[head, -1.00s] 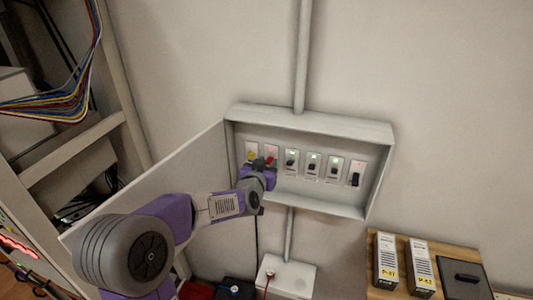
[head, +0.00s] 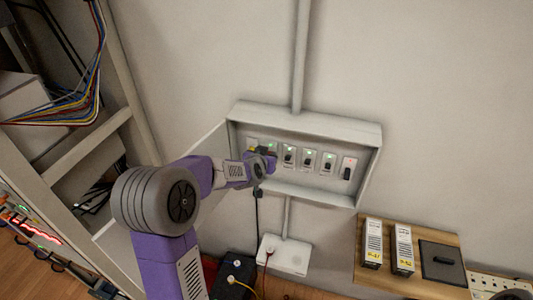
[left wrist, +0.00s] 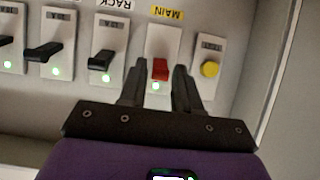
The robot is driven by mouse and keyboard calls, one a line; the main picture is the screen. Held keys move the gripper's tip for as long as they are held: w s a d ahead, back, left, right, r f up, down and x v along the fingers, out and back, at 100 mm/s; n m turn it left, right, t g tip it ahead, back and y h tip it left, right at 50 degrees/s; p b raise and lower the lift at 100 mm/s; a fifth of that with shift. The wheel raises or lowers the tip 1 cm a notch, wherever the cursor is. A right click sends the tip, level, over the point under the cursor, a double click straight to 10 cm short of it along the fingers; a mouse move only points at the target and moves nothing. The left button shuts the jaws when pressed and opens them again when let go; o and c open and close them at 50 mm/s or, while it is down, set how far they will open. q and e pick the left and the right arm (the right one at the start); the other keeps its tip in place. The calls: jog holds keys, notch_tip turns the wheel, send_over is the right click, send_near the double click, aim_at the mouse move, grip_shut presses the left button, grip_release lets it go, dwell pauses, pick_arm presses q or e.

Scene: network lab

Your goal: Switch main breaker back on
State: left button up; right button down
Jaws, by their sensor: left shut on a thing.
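The breaker box (head: 310,122) hangs open on the wall with a row of breakers. The main breaker, under the yellow MAIN label (left wrist: 167,14), has a red lever (left wrist: 160,69). A green light is lit on its plate in the left wrist view. My left gripper (left wrist: 158,76) is shut on the red lever, with one dark finger on each side. In the head view my left gripper (head: 268,163) is at the left part of the row and hides most of the main breaker. My right gripper is not in view.
A yellow button (left wrist: 209,69) sits beside the main breaker. Black levers, including the RACK breaker (left wrist: 108,57), line the other side. The box door (head: 205,165) stands open behind my left arm. A wooden board (head: 370,278) with modules is at lower right.

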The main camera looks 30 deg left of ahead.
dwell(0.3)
pick_arm(q)
jog(key=o, duration=1.1)
jog(key=shift+c, duration=0.2)
jog(key=p+v, duration=0.1)
jog(key=v, duration=0.6)
jog(key=shift+s+p, duration=0.2)
jog(key=shift+p, duration=0.2)
jog(key=shift+d+r, duration=0.1)
